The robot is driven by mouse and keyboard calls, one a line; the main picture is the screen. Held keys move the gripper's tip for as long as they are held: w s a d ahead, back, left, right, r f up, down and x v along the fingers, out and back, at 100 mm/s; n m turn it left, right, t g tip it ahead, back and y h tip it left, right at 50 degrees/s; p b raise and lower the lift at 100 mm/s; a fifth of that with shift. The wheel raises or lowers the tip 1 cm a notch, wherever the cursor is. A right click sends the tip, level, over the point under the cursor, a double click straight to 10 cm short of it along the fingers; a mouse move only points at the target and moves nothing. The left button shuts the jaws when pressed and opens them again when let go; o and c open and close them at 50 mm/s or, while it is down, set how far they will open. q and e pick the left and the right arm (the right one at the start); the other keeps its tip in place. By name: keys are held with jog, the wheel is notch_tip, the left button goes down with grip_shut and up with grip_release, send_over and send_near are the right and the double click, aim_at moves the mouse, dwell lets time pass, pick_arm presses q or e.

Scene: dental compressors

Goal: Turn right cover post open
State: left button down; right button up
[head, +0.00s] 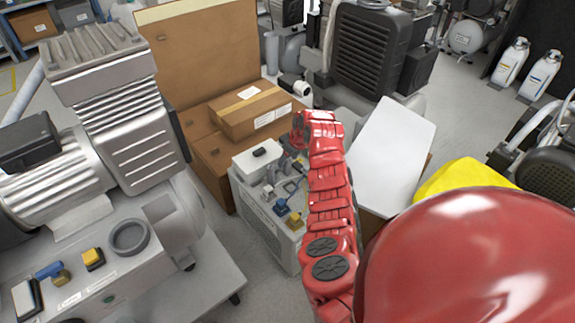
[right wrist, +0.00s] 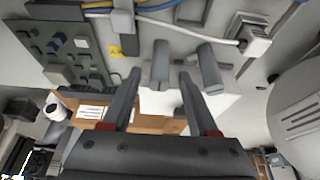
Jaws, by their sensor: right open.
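A light grey unit (head: 263,218) stands on the floor near the middle of the head view, with small fittings on its top. My right arm reaches over it, and my right gripper (head: 297,138) is at its far side, small and partly hidden. In the right wrist view the gripper (right wrist: 160,80) is open, with two dark fingers. Two grey posts show beyond it: one (right wrist: 160,65) lies between the fingertips in the picture, the other (right wrist: 210,70) just right of the right fingertip. I see no clear contact. I cannot tell which is the right cover post. My left gripper is not in view.
A large grey compressor (head: 125,130) stands at left. Cardboard boxes (head: 250,108) are behind the unit, and a white panel (head: 392,155) is right of my arm. Blue, yellow and white cables (right wrist: 180,22) and a panel of switches (right wrist: 65,50) lie close to the gripper.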

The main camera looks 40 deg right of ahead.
jog(key=shift+x, duration=1.1)
grip_shut()
